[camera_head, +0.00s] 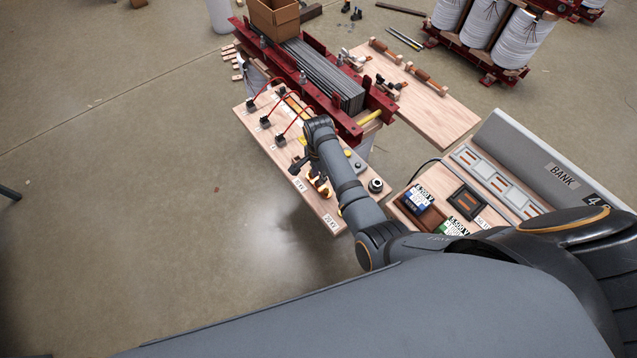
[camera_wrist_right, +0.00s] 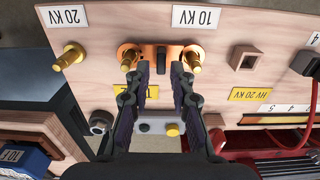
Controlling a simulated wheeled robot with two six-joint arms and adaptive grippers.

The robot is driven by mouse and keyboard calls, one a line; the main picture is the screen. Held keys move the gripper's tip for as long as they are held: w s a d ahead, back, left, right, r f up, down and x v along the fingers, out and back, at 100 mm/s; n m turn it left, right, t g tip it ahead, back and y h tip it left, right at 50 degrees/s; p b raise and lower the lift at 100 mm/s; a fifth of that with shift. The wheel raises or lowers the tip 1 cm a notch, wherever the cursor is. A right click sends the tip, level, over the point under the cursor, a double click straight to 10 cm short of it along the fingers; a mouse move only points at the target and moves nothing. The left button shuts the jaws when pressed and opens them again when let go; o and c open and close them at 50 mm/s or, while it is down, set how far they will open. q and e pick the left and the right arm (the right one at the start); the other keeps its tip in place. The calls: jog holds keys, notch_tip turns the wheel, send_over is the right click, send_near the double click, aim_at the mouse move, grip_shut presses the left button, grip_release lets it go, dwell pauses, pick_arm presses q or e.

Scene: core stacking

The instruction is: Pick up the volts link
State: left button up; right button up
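The volts link appears to be the orange bar with a black upright grip (camera_wrist_right: 162,58). It bridges two brass posts under the 10 KV label in the right wrist view. In the head view its orange parts (camera_head: 318,184) show beside my right gripper (camera_head: 306,168), partly hidden by it. In the wrist view my right gripper (camera_wrist_right: 161,82) is open, its two fingers on either side of the black grip, with visible gaps between. Whether the fingertips reach down to the grip's height is hard to tell. My left gripper is not in view.
A third brass post (camera_wrist_right: 66,57) stands bare by the 20 KV label. The wooden board (camera_head: 262,133) carries red cables and a dark knob (camera_head: 376,185). A red-framed core (camera_head: 325,80) stands behind it. A grey bank console (camera_head: 530,150) and labelled blocks (camera_head: 418,198) are at right.

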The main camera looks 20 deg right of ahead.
aim_at(315, 182)
notch_tip(315, 182, down, 3)
jog(key=shift+w, duration=0.1)
grip_shut()
jog(key=shift+r, duration=0.1)
